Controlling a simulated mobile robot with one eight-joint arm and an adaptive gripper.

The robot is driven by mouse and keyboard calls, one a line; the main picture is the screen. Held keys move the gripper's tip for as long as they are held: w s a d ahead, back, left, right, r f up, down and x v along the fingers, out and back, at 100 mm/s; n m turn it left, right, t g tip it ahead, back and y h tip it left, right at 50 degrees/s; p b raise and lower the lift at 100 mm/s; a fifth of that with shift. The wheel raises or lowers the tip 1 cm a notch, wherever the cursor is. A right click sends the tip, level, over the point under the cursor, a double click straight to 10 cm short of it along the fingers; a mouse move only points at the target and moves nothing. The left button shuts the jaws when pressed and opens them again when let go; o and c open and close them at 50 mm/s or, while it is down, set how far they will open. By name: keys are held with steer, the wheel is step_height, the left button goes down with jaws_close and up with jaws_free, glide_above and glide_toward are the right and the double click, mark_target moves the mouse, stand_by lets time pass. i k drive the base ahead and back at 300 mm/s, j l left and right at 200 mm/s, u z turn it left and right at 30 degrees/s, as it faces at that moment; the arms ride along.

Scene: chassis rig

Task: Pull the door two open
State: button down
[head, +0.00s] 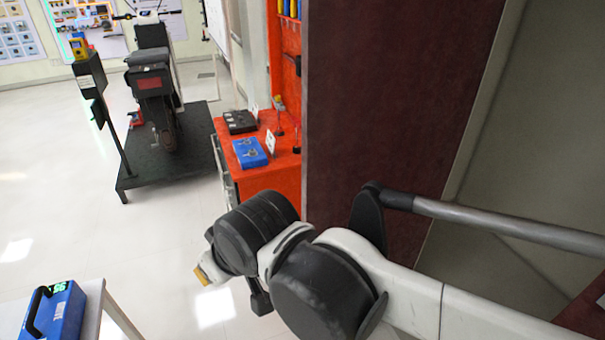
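A tall dark maroon panel (395,90) fills the middle right of the head view; it looks like a door leaf, but I cannot tell whether it is door two. A grey metal bar (510,222) with a black end bracket runs across in front of it and of the paler surface to its right. I cannot tell what the bar is fixed to. My arm reaches in from the lower right and crosses below the bar. My gripper (260,300) is mostly hidden behind my wrist joints, left of the panel's lower edge. Its fingers cannot be made out, and no contact with the bar shows.
An orange workbench (270,183) with a blue box (249,153) stands just left of the panel. A scooter (158,100) stands on a black platform (190,140) farther back. A blue device (55,312) sits on a table at lower left. The pale floor between is clear.

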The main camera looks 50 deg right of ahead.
mark_target(388, 86)
steer(key=i+z, duration=0.15)
steer(key=i, duration=0.65)
steer(key=i+z, duration=0.1)
steer(key=i, duration=0.65)
steer(key=i+j+z, duration=0.15)
steer(key=i, duration=0.65)
steer(key=i+z, duration=0.2)
steer(key=z, duration=0.25)
steer(key=i+j+z, duration=0.1)
steer(key=z, duration=0.3)
steer(key=i+j+z, duration=0.2)
steer(key=z, duration=0.25)
steer(key=i+j+z, duration=0.2)
steer(key=z, duration=2.65)
